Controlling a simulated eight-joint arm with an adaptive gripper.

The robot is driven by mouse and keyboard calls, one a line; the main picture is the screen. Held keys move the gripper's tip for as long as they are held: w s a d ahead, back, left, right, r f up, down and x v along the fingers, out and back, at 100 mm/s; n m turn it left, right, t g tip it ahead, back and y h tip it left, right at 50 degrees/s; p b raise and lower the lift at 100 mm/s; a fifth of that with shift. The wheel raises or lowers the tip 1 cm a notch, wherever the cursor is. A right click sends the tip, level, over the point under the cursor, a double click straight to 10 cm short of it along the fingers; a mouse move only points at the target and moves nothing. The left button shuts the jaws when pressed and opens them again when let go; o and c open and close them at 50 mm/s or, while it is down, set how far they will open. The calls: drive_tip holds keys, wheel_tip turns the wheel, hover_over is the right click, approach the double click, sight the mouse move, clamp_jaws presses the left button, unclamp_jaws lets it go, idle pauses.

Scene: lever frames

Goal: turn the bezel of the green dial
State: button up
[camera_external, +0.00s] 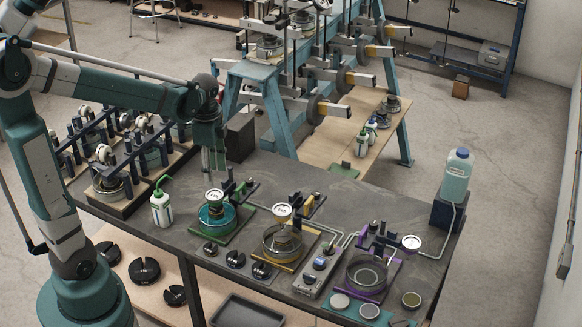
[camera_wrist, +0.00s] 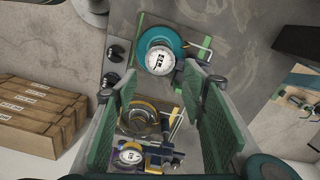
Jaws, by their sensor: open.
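The green dial (camera_external: 215,196) has a white round face and sits over a teal cell on a green base plate (camera_external: 239,231) on the dark bench. In the wrist view the dial (camera_wrist: 160,59) faces the camera, with a dark teal ring around it. My gripper (camera_external: 213,168) points down just above the dial in the outside view. In the wrist view my gripper (camera_wrist: 162,82) is open, its green-padded fingers apart with nothing held between them. The gap between fingers and dial cannot be judged exactly.
A yellow-based dial (camera_external: 282,212) and a purple-based dial (camera_external: 411,243) stand farther right on the bench (camera_external: 330,190). A green-white bottle (camera_external: 161,208) stands left of the green dial. Loading frames (camera_external: 130,150) stand at left.

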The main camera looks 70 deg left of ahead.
sight(214, 194)
drive_tip(key=m+p, duration=0.1)
drive_tip(key=m, duration=0.1)
drive_tip(key=m+p, duration=0.1)
drive_tip(key=p, duration=0.1)
drive_tip(key=m+p, duration=0.2)
drive_tip(key=shift+s+a+m, duration=0.2)
drive_tip(key=shift+s+m, duration=0.05)
drive_tip(key=shift+m, duration=0.05)
drive_tip(key=shift+f, duration=0.2)
drive_tip(key=shift+f, duration=3.75)
drive_tip(key=c, duration=0.6)
